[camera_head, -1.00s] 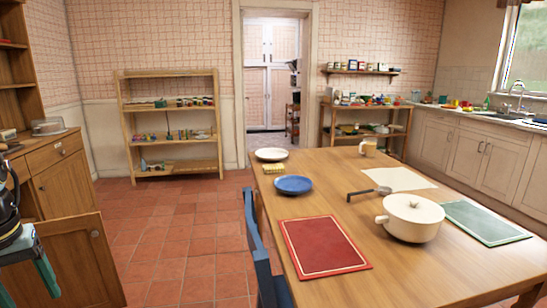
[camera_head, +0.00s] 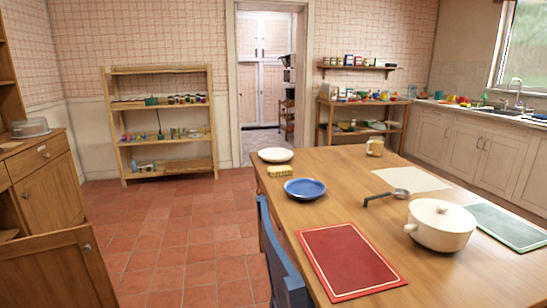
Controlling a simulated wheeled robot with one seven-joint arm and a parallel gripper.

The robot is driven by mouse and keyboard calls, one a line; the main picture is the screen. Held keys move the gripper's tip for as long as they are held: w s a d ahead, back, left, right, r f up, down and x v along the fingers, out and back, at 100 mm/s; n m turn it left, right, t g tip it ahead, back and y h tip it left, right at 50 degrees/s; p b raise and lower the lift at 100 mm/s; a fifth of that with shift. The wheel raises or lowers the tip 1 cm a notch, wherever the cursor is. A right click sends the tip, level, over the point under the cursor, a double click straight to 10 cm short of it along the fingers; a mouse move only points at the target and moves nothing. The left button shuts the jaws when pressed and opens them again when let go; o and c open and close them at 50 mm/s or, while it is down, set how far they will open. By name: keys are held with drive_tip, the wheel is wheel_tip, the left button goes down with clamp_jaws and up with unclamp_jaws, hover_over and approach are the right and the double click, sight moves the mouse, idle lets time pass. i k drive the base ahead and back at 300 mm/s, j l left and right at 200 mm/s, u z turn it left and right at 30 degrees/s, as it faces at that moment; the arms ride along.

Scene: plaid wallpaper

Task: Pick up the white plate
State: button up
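The white plate (camera_head: 275,155) lies on the far left corner of the wooden table (camera_head: 370,215), near the table's far edge. It is empty and nothing covers it. A yellow sponge-like block (camera_head: 279,170) lies just in front of it, and a blue plate (camera_head: 305,189) lies nearer on the left side. My gripper is not in view now.
The table also holds a red mat (camera_head: 350,260), a white lidded pot (camera_head: 440,225), a ladle (camera_head: 386,197), a pale mat (camera_head: 411,179), a green mat (camera_head: 505,225) and a mug (camera_head: 375,147). A blue chair (camera_head: 283,260) stands at its left side. Tiled floor (camera_head: 175,235) is clear left of it.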

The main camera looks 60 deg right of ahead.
sight(270, 155)
drive_tip(key=i+z, duration=0.75)
drive_tip(key=i+j+z, duration=0.2)
drive_tip(key=i+z, duration=0.2)
drive_tip(key=i+l+z, duration=0.1)
drive_tip(key=i+z, duration=0.4)
drive_tip(key=z, duration=0.15)
drive_tip(key=i+z, duration=0.35)
drive_tip(key=i+l+u, duration=0.1)
drive_tip(key=i, duration=0.8)
drive_tip(key=i+j+z, duration=0.15)
drive_tip(key=i+z, duration=0.35)
drive_tip(key=i, duration=0.5)
